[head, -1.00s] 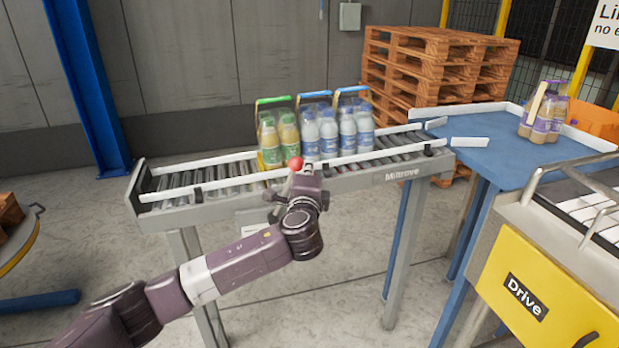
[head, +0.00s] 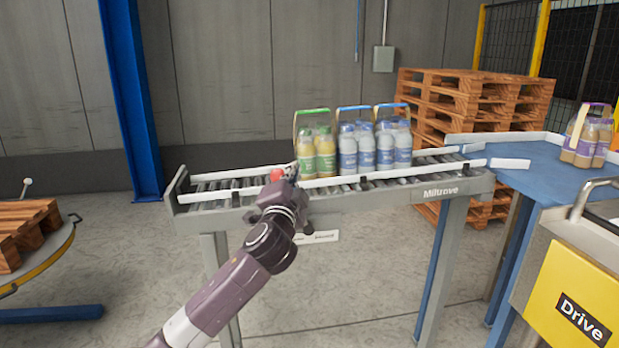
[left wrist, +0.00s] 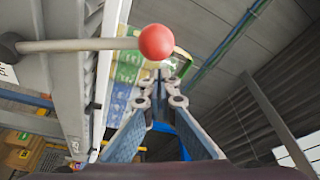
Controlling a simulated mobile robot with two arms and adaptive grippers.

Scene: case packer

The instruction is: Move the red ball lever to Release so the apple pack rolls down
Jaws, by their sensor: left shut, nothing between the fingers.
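The red ball (head: 276,175) of the lever shows at the near side of the roller conveyor (head: 228,198), left of the packs. In the left wrist view the red ball (left wrist: 157,42) sits on the end of a grey rod (left wrist: 80,45). My left gripper (head: 285,184) is close beside the ball, its fingers (left wrist: 160,82) shut together and empty; I cannot tell whether they touch the ball. The pack with green labels and a green-topped handle (head: 316,155), probably the apple pack, stands upright on the rollers, leftmost of the packs. My right gripper is out of view.
Two blue-labelled packs (head: 374,150) stand right of the green one. A white label plate (head: 323,237) hangs under the near rail, partly hidden by my arm. A blue table (head: 535,175) adjoins the conveyor's right end. The rollers left of the packs are clear.

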